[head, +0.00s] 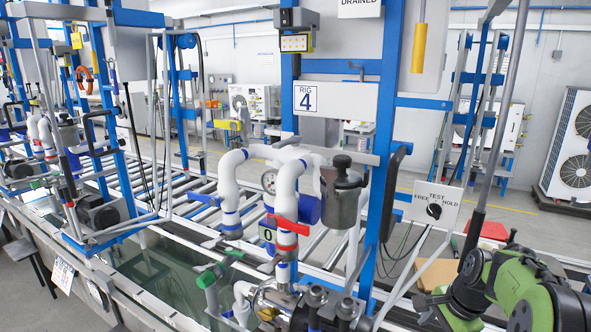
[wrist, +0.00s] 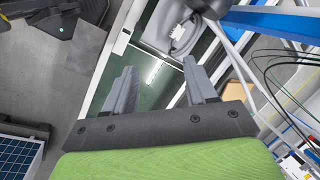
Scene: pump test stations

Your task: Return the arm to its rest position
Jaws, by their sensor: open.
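My arm (head: 515,290), green with dark joints, is folded at the lower right of the head view, beside the selector panel (head: 436,205) marked FREE, TEST and HOLD. My gripper (wrist: 158,84) shows in the wrist view with its two grey fingers apart and nothing between them. Behind the fingers lie a tank with greenish water and a pale frame edge. The fingertips do not show clearly in the head view.
Rig 4 (head: 336,107) stands at centre with blue posts, white pipes (head: 287,185), a red lever (head: 287,225) and a metal pump (head: 290,306). Loose cables (wrist: 285,80) hang at the right of the wrist view. Grey floor (wrist: 50,85) is open at its left.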

